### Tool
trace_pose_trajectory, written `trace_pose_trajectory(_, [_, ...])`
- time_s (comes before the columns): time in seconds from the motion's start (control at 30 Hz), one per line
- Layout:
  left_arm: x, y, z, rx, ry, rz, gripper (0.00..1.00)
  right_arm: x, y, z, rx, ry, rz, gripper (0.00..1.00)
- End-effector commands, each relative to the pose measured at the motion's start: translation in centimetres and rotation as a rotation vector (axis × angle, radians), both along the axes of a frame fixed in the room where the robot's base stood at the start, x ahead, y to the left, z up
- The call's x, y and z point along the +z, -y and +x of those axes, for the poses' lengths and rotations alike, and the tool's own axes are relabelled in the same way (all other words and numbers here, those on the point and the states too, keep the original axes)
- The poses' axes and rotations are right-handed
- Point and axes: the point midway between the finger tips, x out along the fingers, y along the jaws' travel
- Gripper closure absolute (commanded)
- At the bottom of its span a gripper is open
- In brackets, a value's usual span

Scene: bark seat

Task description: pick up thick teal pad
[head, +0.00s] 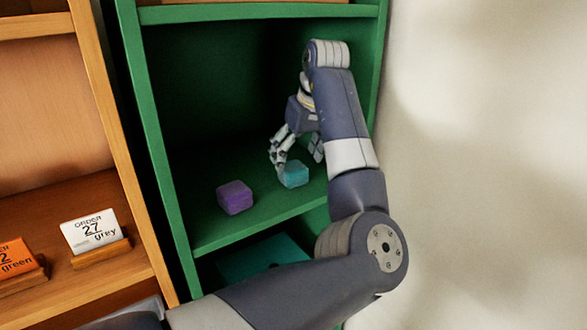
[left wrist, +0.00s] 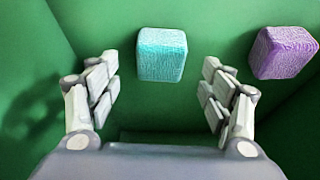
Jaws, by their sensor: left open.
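The thick teal pad (head: 294,174) is a small block on the green shelf, to the right of a purple block (head: 235,197) in the head view. My left gripper (head: 298,158) reaches into the shelf compartment, with its fingers close to the pad. In the left wrist view the teal pad (left wrist: 162,54) lies between and just beyond the open fingers (left wrist: 160,95), with gaps on both sides. The purple block (left wrist: 283,52) is outside the finger on the picture's right. My right gripper is not in view.
The green shelf unit (head: 160,130) has side walls and a board above the compartment. A lower compartment holds a teal thing (head: 262,258). A wooden shelf (head: 110,150) with order cards (head: 92,231) stands left, and a pale wall (head: 480,150) right.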

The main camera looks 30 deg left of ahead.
Motion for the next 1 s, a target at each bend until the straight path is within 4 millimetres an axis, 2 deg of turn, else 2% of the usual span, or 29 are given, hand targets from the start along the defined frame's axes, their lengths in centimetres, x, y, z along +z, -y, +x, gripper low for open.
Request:
trace_pose_trajectory(0.13, [-1.4,-0.6,0.0,0.0,-0.005,-0.002,0.27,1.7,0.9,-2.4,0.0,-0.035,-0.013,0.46])
trace_pose_trajectory(0.27, [-3.1,-1.1,0.3,-0.001,-0.005,-0.002,0.27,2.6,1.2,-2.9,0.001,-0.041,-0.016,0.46])
trace_pose_trajectory(0.4, [-4.2,-1.5,0.5,0.0,-0.002,0.0,0.27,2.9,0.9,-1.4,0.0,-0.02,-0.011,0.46])
trace_pose_trajectory(0.53, [-4.4,-1.6,0.5,-0.001,-0.001,0.001,0.27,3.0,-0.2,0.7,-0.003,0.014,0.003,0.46])
trace_pose_trajectory(0.63, [-4.4,-1.5,0.5,-0.001,-0.001,0.001,0.27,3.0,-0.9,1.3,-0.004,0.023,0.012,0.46])
trace_pose_trajectory(0.8, [-4.4,-1.5,0.5,-0.001,-0.001,0.001,0.64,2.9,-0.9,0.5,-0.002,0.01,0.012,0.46])
trace_pose_trajectory(1.0, [-4.4,-1.6,0.5,-0.001,-0.002,0.0,0.65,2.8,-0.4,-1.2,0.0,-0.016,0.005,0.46])
